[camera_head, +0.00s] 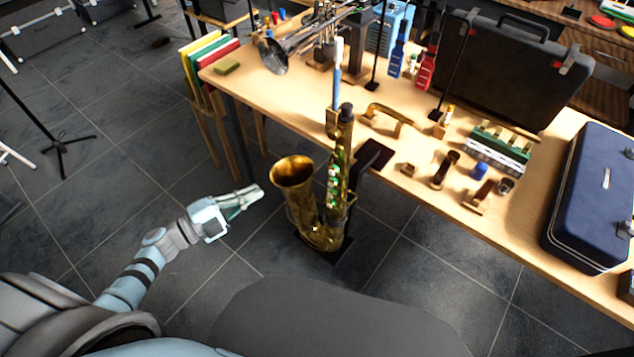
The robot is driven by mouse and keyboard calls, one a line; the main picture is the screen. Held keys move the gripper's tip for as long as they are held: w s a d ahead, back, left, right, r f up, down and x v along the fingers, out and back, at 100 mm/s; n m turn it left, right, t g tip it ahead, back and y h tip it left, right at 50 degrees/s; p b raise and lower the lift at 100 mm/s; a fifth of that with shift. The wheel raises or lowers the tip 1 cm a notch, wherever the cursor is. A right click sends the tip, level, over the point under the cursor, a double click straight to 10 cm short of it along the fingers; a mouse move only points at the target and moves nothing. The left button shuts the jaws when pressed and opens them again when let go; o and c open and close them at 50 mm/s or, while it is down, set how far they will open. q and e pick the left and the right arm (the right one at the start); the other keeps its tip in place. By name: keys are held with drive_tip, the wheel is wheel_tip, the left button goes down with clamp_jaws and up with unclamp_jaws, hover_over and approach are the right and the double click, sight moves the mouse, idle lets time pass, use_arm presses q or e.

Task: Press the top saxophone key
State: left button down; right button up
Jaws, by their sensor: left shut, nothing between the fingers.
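A brass saxophone (323,232) stands upright on a dark stand in front of the table's near edge. Its flared bell opens up to the left, and a column of light-coloured keys (333,185) runs up its body. The top saxophone key (335,158) appears near the upper end of that column, though it is small. My left gripper (257,193) is shut and empty, to the left of the bell and apart from it, pointing right. My right gripper is not in view.
The wooden table (290,95) holds a trumpet (277,55), small brass and wooden parts, a black case (510,70) and a blue case (592,200). Upright books (207,60) stand at its left end. The tiled floor (120,160) to the left is largely free.

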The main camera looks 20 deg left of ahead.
use_arm(q)
drive_tip(key=s+d+r+m+g+h, duration=0.4)
drive_tip(key=r+m+g+h, duration=0.1)
drive_tip(key=m, duration=0.5)
drive_tip(key=shift+s+d+r+g+h, duration=0.2)
drive_tip(key=shift+s+r+g+h, duration=0.15)
drive_tip(key=shift+r+g, duration=0.6)
drive_tip(key=shift+f, duration=0.15)
drive_tip(key=p, duration=0.2)
approach(332, 172)
drive_tip(key=s+d, duration=0.3)
drive_tip(key=d, duration=0.2)
drive_tip(key=w, duration=0.1)
drive_tip(key=w+d, duration=0.1)
drive_tip(key=w+d+b, duration=0.1)
drive_tip(key=shift+w+f, duration=0.4)
drive_tip(key=shift+w+a, duration=0.1)
